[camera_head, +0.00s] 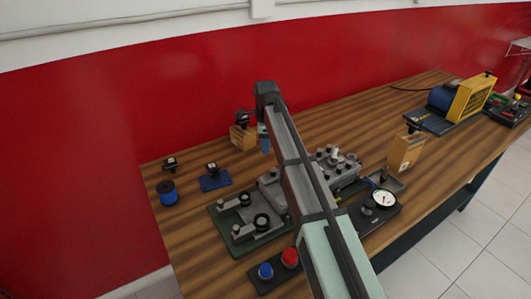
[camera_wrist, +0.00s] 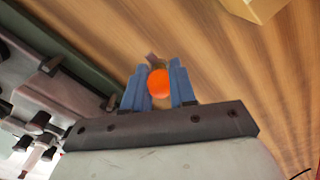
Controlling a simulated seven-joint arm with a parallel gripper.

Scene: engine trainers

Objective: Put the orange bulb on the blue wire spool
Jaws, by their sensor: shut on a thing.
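The orange bulb (camera_wrist: 159,84) is between the two blue fingers of my gripper (camera_wrist: 159,88) in the wrist view, and the fingers are shut on it. In the head view my gripper (camera_head: 265,142) hangs above the back of the wooden table; the bulb cannot be made out there. The blue wire spool (camera_head: 167,194) stands on the table at the far left, well to the left of my gripper. The spool is not in the wrist view.
A small blue block with a dark top (camera_head: 213,178) lies between spool and gripper. A wooden box (camera_head: 243,137) stands just left of the gripper. An engine trainer on a green base (camera_head: 240,244) fills the middle. A red and blue button plate (camera_head: 278,272) lies in front.

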